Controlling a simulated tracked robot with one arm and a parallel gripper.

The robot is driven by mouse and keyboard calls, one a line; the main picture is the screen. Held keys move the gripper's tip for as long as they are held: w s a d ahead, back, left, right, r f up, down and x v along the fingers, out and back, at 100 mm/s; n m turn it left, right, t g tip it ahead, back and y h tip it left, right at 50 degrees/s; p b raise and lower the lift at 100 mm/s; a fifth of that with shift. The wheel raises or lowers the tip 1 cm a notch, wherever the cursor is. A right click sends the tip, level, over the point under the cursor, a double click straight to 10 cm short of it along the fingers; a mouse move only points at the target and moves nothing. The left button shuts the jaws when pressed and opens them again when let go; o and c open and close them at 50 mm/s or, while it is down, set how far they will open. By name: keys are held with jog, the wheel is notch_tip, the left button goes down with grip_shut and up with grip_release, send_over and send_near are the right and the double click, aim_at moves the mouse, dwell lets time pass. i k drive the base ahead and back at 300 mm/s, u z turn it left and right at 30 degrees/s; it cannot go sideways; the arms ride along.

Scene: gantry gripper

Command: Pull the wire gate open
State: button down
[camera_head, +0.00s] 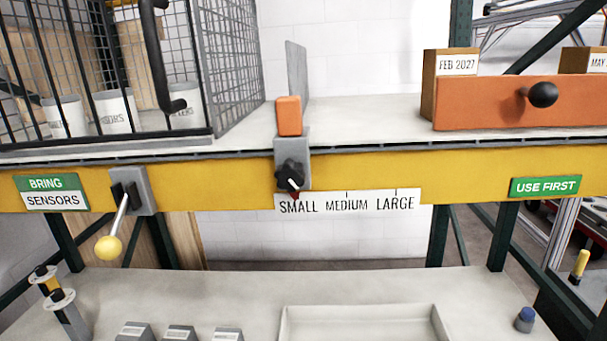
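The wire gate (85,60) is the barred front of a mesh cage at the upper left. Its lower edge lies along the shelf, and it looks shut against the cage's mesh side wall (232,70). White labelled tubs (113,110) stand behind the bars. My gripper is not in view, and nothing is seen touching the handle.
A lever with a yellow knob (109,247) sticks out below the gate. An orange stop (289,115) and black dial (290,175) stand right of the cage. An orange drawer (485,103) is at right. Below are a tray (365,312) and small posts (68,312).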

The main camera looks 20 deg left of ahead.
aim_at(146, 13)
jog(key=k, duration=1)
jog(key=u, duration=0.75)
jog(key=i, duration=1.25)
jog(key=z, duration=0.85)
